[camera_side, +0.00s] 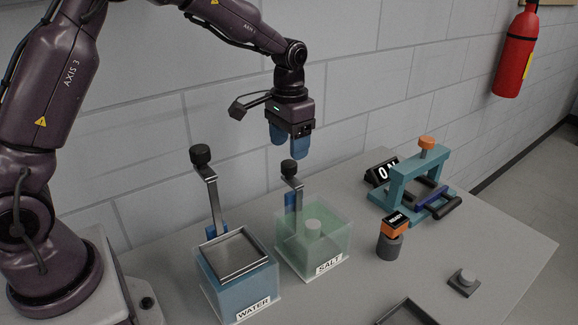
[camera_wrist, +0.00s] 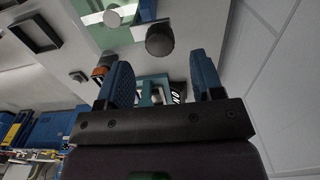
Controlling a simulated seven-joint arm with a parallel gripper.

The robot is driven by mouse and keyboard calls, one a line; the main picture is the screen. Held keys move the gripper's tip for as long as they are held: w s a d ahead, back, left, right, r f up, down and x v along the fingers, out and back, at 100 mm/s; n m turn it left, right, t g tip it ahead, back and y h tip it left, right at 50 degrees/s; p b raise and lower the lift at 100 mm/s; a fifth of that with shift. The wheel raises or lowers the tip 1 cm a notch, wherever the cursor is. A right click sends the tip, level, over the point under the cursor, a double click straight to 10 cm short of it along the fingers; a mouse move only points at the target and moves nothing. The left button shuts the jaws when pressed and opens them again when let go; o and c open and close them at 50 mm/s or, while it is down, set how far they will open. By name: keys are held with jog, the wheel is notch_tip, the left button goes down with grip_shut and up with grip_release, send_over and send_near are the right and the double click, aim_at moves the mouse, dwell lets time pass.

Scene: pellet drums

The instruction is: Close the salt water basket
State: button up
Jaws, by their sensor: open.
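The salt tank (camera_side: 335,242) is a translucent green box labelled SALT, with a pale grey cylinder (camera_side: 313,228) standing inside. It also shows at the top of the wrist view (camera_wrist: 122,35). A bent metal handle (camera_side: 295,186) with a black knob (camera_side: 288,167) rises at its back, beside a blue post. The knob also shows in the wrist view (camera_wrist: 160,40), beyond the fingers. My gripper (camera_side: 288,150) hangs above the knob, its blue fingers pointing down, open and empty. In the wrist view the fingers (camera_wrist: 162,72) are well apart.
The blue water tank (camera_side: 240,290), with its metal-rimmed basket (camera_side: 235,252) and upright knobbed handle (camera_side: 213,200), stands left. A teal press (camera_side: 405,180) and an orange-topped cylinder (camera_side: 391,244) stand right. The wall (camera_side: 150,140) is close behind.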

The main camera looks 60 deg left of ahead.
aim_at(289, 163)
notch_tip(289, 163, down, 6)
jog(key=shift+r, duration=0.1)
